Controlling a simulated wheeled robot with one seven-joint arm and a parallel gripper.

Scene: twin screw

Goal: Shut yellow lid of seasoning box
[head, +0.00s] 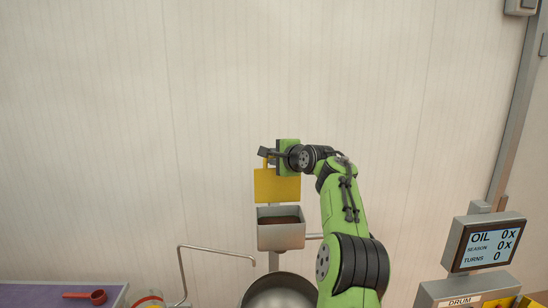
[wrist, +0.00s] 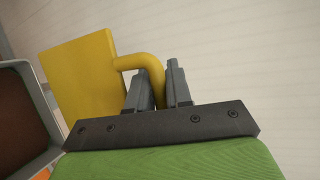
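The seasoning box (head: 281,238) is a grey metal box, open at the top, with dark brown contents. Its yellow lid (head: 277,186) stands raised above the back of the box, broad face towards the head camera. In the wrist view the lid (wrist: 82,75) is at the left, with a bent yellow handle (wrist: 142,62) reaching to my gripper. My gripper (head: 266,155) is at the lid's top edge. In the wrist view, its two dark fingers (wrist: 160,85) sit on either side of the handle's end and appear closed on it.
A metal pan or drum (head: 279,293) is below the box. A bent metal rod (head: 215,250) rises at its left. A counter screen (head: 488,243) stands at right. A red scoop (head: 97,297) lies on the purple surface (head: 30,292) at lower left. The wall behind is bare.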

